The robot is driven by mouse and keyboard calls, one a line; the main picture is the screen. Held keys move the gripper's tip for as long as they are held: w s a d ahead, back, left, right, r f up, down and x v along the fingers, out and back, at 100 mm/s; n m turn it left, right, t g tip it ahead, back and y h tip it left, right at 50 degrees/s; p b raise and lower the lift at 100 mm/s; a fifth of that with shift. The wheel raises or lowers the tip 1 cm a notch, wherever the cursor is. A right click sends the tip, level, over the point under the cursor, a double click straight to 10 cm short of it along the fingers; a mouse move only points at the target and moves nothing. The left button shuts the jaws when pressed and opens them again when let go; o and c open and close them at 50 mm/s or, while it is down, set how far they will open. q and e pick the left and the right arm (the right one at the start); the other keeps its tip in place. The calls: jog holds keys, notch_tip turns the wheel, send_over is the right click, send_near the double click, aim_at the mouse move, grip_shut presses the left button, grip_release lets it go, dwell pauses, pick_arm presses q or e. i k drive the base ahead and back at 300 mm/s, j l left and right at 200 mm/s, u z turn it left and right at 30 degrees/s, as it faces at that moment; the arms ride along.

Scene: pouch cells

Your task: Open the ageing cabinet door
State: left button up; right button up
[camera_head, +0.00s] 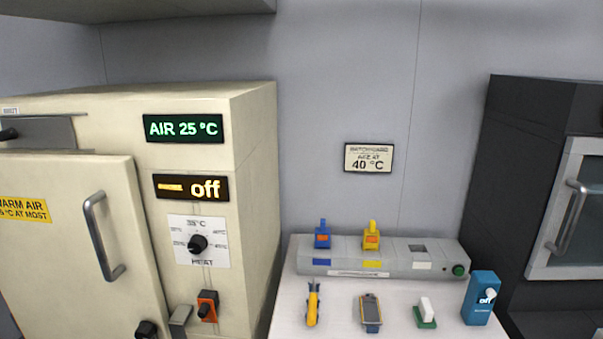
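A cream cabinet (255,150) with a green "AIR 25 °C" display (183,128) fills the left side. Its cream door (60,270) has a vertical metal bar handle (103,236) near the right edge and a yellow warm-air label (24,209). The door looks closed or nearly so; its lower part is cut off by the frame. An amber display (191,188) reads "off" above a black heat dial (197,244). An orange and black switch (207,306) sits lower down. Neither of my grippers is in view.
A dark cabinet (520,150) with a glass door and bar handle (568,217) stands at right. Between them, a white table (390,325) bears a grey rack (345,262), a yellow tool (313,302), a handheld meter (371,312) and a blue switch box (480,300). A wall sign (368,158) reads 40 °C.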

aim_at(77, 261)
jog(key=u, duration=1.4)
